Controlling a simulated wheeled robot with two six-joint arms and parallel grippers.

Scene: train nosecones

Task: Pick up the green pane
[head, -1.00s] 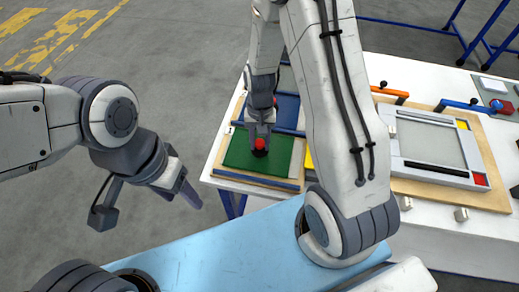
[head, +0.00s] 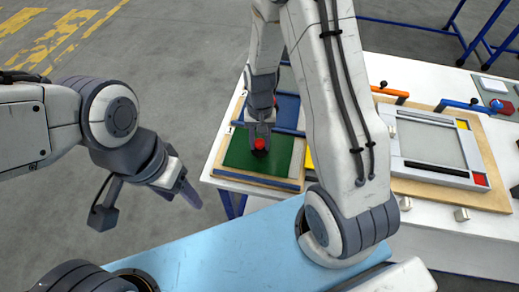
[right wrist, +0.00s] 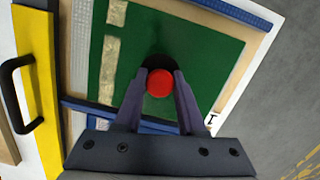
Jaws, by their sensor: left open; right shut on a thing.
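The green pane (head: 240,154) lies in a wooden tray at the left end of the white table. It fills much of the right wrist view (right wrist: 200,50). A red knob (right wrist: 159,83) on a dark round base stands on the pane. My right gripper (head: 260,146) is over the pane, its two fingers on either side of the red knob and shut on it. The pane looks flat, and I cannot tell whether it is clear of the tray. My left gripper (head: 189,193) is open and empty, out over the floor to the left of the table.
The wooden tray (head: 214,165) has blue bars, with a blue pane (head: 287,108) behind the green one. A yellow piece with a black handle (right wrist: 36,90) is beside it. A grey frame fixture (head: 432,172) with orange and blue levers stands on the right.

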